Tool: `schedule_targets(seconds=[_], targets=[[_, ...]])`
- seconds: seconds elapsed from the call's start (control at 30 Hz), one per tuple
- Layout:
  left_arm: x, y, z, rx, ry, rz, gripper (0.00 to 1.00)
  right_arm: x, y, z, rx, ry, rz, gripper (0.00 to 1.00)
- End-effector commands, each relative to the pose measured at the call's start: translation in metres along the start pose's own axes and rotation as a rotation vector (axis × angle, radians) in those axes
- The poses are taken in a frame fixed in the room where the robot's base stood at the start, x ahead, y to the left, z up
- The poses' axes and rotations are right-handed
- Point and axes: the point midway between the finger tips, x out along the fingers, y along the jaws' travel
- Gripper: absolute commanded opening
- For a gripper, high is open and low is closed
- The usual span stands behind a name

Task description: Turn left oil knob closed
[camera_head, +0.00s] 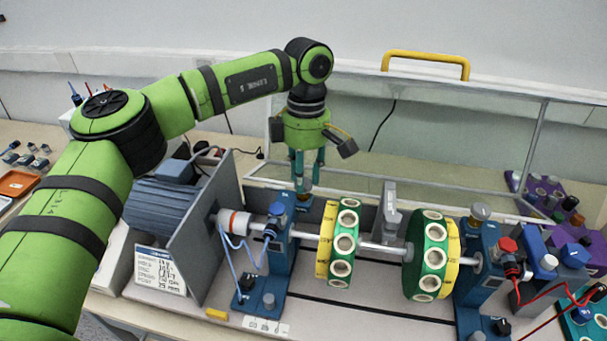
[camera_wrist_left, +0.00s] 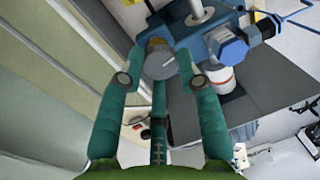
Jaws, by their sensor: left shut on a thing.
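The left oil knob (camera_head: 304,203) sits on top of the left blue bearing block (camera_head: 281,240) and is mostly hidden by my fingers in the head view. In the left wrist view the knob (camera_wrist_left: 159,60) is a round grey cap with a light line on its face and a brass-coloured side. My left gripper (camera_head: 306,182) points down over it, its green fingers on either side. In the left wrist view the gripper (camera_wrist_left: 161,66) is shut on the knob. My right gripper is not in view.
A shaft with two green-yellow discs (camera_head: 342,243) runs right to a second blue block (camera_head: 478,280), which has a similar knob (camera_head: 480,212). A clear guard with a yellow handle (camera_head: 426,55) stands behind. A motor (camera_head: 165,210) and grey plate (camera_head: 200,235) stand left. Blue cable (camera_head: 243,250) hangs nearby.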

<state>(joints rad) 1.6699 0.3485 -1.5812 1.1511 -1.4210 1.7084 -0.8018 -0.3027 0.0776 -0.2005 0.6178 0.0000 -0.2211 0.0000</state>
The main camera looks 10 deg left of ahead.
Motion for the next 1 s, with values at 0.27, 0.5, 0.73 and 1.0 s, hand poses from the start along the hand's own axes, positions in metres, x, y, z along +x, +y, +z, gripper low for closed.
schedule_targets(seconds=[0.27,0.5,0.73,1.0], targets=[[0.003,0.0,0.001,-0.24,-0.03,-0.004,0.02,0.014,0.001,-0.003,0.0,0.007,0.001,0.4],[0.004,-0.001,0.0,-0.467,-0.054,-0.005,0.02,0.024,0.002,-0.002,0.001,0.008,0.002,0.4],[0.004,-0.001,-0.001,-0.683,-0.077,-0.004,0.02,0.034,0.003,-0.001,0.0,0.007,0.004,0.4],[0.003,-0.001,-0.002,-0.939,-0.105,-0.003,0.02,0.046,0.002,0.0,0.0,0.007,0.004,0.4]])
